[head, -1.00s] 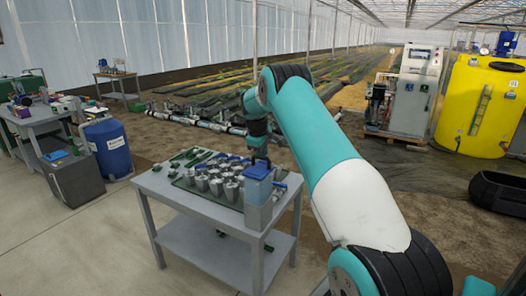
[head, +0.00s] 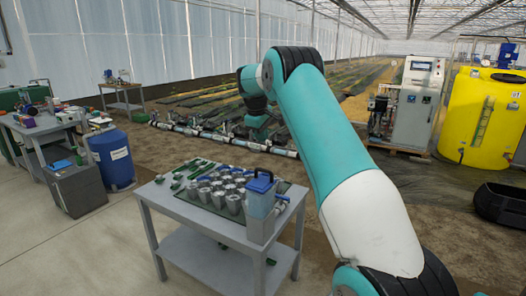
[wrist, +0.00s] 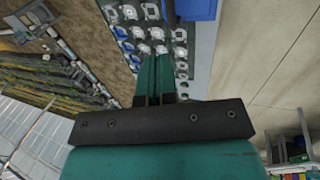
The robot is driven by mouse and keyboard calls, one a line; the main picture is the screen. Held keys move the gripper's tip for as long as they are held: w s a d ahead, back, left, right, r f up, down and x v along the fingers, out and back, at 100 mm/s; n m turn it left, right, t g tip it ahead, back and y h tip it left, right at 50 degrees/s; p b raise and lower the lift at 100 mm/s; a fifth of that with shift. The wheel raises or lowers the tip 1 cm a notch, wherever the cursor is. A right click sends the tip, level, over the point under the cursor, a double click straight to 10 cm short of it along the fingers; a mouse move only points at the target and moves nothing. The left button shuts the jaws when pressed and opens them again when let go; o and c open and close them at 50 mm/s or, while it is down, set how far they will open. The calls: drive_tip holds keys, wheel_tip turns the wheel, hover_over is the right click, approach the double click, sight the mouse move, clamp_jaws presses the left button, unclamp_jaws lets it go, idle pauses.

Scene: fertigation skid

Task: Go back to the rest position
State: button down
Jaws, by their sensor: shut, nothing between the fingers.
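My gripper (head: 258,130) hangs from the end of my teal and white arm in the head view, above and behind the grey cart (head: 185,213) and clear of the things on it. In the wrist view my gripper (wrist: 153,62) shows its two green fingers together, with nothing between them. The fingers point toward the silver cups (wrist: 150,30) on the cart's tray, which lie some way beyond the tips. A blue-lidded container (head: 261,190) stands at the cart's right end. Its blue lid (wrist: 196,8) is at the top of the wrist view.
A blue barrel (head: 112,158) and a workbench (head: 40,130) stand to the left. A yellow tank (head: 480,120) and a control cabinet (head: 413,105) stand to the right. The floor left of the cart is clear.

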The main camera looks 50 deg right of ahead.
drive_tip(key=shift+a+r, duration=0.1)
drive_tip(key=shift+r, duration=0.55)
drive_tip(key=shift+a, duration=0.1)
drive_tip(key=s+a+r+n+y, duration=0.1)
drive_tip(key=s+a, duration=0.2)
drive_tip(key=a, duration=0.7)
drive_tip(key=s+a+r+n+t+y, duration=0.1)
drive_tip(key=s+a+r, duration=0.1)
drive_tip(key=a, duration=0.7)
drive_tip(key=s+a+r+n+y, duration=0.1)
drive_tip(key=s+a, duration=0.2)
drive_tip(key=a, duration=0.7)
drive_tip(key=s+a+f+y, duration=0.1)
drive_tip(key=s+a, duration=0.5)
drive_tip(key=s, duration=0.3)
drive_tip(key=s+a+f+g+y+b, duration=0.1)
drive_tip(key=s+a+y, duration=0.1)
drive_tip(key=s+a, duration=0.3)
drive_tip(key=s+a+f+n+g+y, duration=0.1)
drive_tip(key=s+a, duration=0.5)
drive_tip(key=s, duration=0.7)
drive_tip(key=shift+s+a+f, duration=0.2)
drive_tip(key=shift+a, duration=0.15)
